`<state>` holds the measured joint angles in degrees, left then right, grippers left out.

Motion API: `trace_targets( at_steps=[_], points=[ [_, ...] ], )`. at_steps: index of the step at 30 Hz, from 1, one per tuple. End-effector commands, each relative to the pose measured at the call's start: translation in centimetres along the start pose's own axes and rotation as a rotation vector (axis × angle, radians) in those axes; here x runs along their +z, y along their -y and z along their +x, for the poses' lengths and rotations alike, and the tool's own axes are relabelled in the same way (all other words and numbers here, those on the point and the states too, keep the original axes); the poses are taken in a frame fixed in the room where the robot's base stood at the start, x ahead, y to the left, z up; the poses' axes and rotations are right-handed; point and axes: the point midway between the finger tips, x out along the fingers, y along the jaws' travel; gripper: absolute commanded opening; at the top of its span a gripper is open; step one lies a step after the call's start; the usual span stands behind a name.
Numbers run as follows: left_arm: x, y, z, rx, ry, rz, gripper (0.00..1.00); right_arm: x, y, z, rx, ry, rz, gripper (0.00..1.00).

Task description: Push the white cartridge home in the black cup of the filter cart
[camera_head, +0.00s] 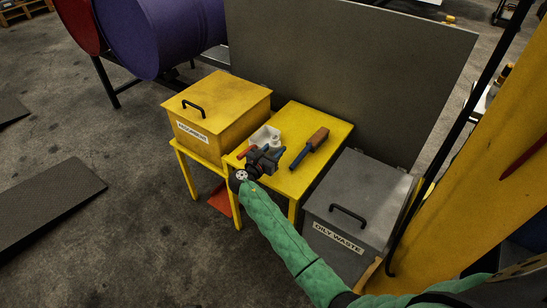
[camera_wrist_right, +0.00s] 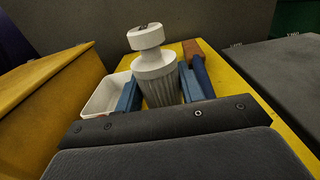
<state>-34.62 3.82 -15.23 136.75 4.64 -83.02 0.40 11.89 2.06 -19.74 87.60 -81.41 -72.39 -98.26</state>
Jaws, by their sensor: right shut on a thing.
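The white cartridge (camera_wrist_right: 158,75) stands between the blue fingers of my right gripper (camera_wrist_right: 162,92) in the right wrist view. It has a ribbed body, a narrow neck and a round cap with a dark mark on top. My right gripper is shut on it; it also shows in the head view (camera_head: 262,159), over the yellow table (camera_head: 322,134). The cartridge's lower end is hidden by the gripper. I cannot make out the black cup or the filter cart in either view. My left gripper is not in view.
A white tray (camera_wrist_right: 102,98) is just left of the gripper. A brush-like tool (camera_head: 310,147) with a blue handle and brown block lies to the right. A yellow lidded box (camera_head: 222,104) stands left, a grey oily-waste bin (camera_head: 368,187) right, and a grey panel (camera_head: 350,70) behind.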

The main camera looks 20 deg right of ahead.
Motion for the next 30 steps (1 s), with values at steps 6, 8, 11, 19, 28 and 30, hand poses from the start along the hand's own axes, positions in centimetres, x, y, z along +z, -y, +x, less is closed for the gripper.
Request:
trace_targets(
  at_steps=[6,8,11,19,28,30],
  points=[
    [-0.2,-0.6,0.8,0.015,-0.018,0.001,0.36,2.5,4.6,2.3,-0.003,0.002,-0.002,0.15],
    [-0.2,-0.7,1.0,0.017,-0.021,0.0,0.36,3.2,5.7,2.9,-0.004,0.002,-0.003,0.15],
    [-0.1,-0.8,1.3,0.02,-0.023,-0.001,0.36,4.3,7.2,3.6,-0.002,0.002,-0.003,0.15],
    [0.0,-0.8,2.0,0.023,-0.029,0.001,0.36,6.0,9.6,4.8,-0.002,0.001,-0.004,0.15],
    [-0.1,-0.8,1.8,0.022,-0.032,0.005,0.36,6.2,9.9,5.1,-0.002,0.001,-0.005,0.15],
    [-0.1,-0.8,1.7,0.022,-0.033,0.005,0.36,6.2,9.9,5.1,-0.002,0.001,-0.005,0.15]
  ],
)
